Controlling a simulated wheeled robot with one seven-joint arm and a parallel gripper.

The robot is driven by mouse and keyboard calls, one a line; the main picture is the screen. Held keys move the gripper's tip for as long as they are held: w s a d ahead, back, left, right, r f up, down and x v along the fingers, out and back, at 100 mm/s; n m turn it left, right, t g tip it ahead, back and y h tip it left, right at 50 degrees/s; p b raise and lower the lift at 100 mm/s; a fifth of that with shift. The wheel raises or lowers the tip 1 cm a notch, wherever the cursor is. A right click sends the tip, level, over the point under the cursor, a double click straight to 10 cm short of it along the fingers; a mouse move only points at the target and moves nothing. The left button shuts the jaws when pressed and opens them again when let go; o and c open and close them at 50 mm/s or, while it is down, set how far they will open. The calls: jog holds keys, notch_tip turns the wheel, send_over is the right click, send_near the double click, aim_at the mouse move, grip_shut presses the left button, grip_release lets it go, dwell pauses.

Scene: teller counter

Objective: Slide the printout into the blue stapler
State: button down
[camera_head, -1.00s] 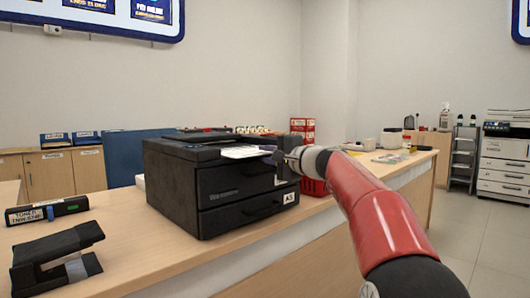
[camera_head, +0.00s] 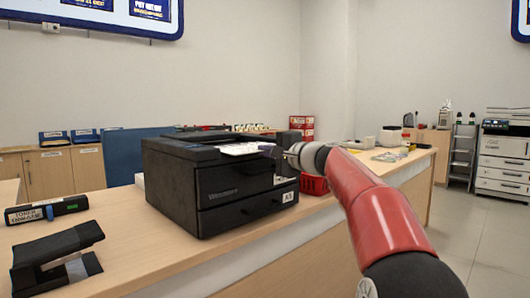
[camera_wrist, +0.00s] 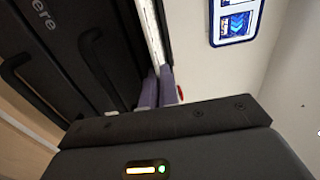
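The printout (camera_head: 240,149) is a white sheet on top of the black printer, in the head view. In the wrist view its pale edge (camera_wrist: 152,38) runs down to the fingers. My gripper (camera_head: 277,153) is at the printer's right side, at the sheet's near end. In the wrist view its purple-grey fingers (camera_wrist: 158,88) are close together with the sheet's edge between them. The stapler (camera_head: 55,258) stands on the counter at the lower left, well apart from my gripper. It looks black rather than blue; its jaw faces right, with a white piece at its base.
The black printer (camera_head: 205,190) stands between my gripper and the stapler. A toner box (camera_head: 46,210) lies behind the stapler. A red basket (camera_head: 314,185) is right of the printer. The counter (camera_head: 150,250) is clear between stapler and printer.

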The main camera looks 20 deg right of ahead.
jog(key=shift+r+p, duration=0.35)
jog(key=shift+r, duration=0.6)
jog(key=shift+f, duration=0.1)
jog(key=shift+s, duration=0.15)
jog(key=s+d+r+b, duration=0.1)
jog(key=s+d+r, duration=0.1)
jog(key=s, duration=0.4)
jog(key=s+d+r+b, duration=0.2)
jog(key=s+r, duration=0.1)
jog(key=s, duration=0.4)
jog(key=shift+d, duration=0.4)
